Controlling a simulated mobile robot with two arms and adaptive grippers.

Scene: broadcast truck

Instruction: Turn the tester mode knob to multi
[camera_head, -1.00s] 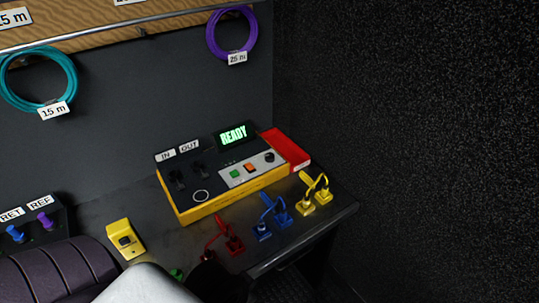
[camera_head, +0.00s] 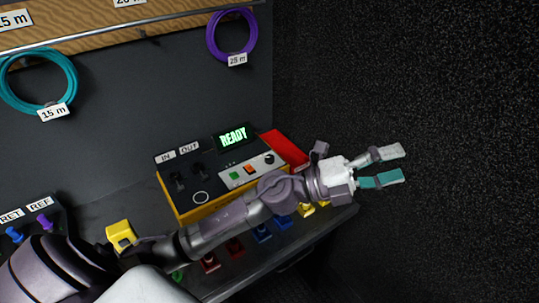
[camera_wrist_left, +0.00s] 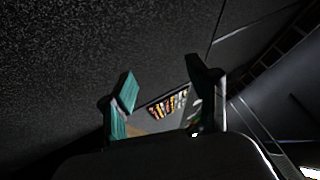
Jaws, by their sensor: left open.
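The tester (camera_head: 180,210) is a yellow box with a dark and grey top on the bench, its screen (camera_head: 233,137) reading READY. A black round knob (camera_head: 269,158) sits at the right end of its grey panel, beside orange and green buttons. Any knob marking is too small to read. My left arm crosses in front of the tester. My left gripper (camera_head: 388,166) is open and empty, right of the tester and apart from it, its fingers pointing right. Its teal-padded fingers also show in the left wrist view (camera_wrist_left: 165,100). My right gripper is not in view.
A red part (camera_head: 284,150) lies at the tester's right back. Blue plugs (camera_head: 262,233), red plugs (camera_head: 235,247) and yellow plugs line the bench's front, partly behind my arm. A yellow device (camera_head: 121,234) stands at left. A dark speckled wall (camera_head: 430,80) fills the right.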

